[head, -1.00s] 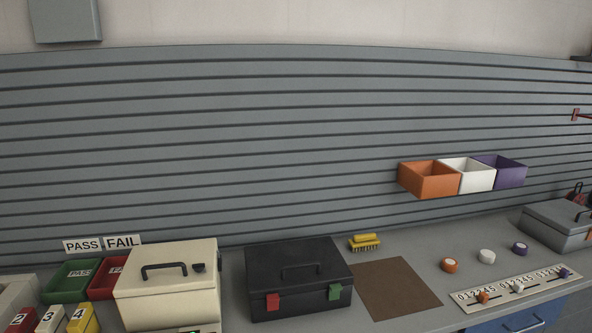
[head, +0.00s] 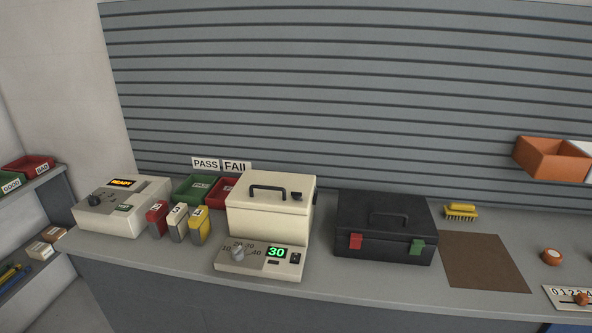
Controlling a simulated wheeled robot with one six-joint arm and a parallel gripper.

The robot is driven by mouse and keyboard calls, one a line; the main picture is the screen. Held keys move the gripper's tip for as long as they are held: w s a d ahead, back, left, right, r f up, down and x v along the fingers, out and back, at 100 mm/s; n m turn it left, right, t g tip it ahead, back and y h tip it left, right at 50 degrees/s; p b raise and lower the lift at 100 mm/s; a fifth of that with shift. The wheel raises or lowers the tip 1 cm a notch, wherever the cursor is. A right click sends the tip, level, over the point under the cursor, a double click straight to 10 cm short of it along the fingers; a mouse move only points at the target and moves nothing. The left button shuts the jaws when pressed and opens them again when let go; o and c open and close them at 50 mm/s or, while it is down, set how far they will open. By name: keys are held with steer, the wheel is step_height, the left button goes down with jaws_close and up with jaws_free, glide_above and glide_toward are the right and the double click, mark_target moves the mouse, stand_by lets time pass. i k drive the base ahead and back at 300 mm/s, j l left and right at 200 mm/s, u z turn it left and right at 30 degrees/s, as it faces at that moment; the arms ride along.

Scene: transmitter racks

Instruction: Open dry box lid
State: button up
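A cream box (head: 268,220) with a closed lid (head: 270,194) stands on the bench in the head view; no label names it as the dry box. A black handle (head: 268,188) and a small black knob (head: 296,196) sit on its lid. A black case (head: 385,228), also with its lid closed, stands to its right, with a red latch (head: 355,241) and a green latch (head: 417,247) on its front. My gripper is not in view.
A control unit (head: 260,261) showing 30 stands before the cream box. Numbered red, white and yellow blocks (head: 199,226), PASS and FAIL bins and a READY tester (head: 122,208) are to its left. A brown mat (head: 486,262) and yellow brush (head: 461,211) lie right of the case.

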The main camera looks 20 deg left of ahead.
mark_target(258, 190)
steer(key=u, duration=1.1)
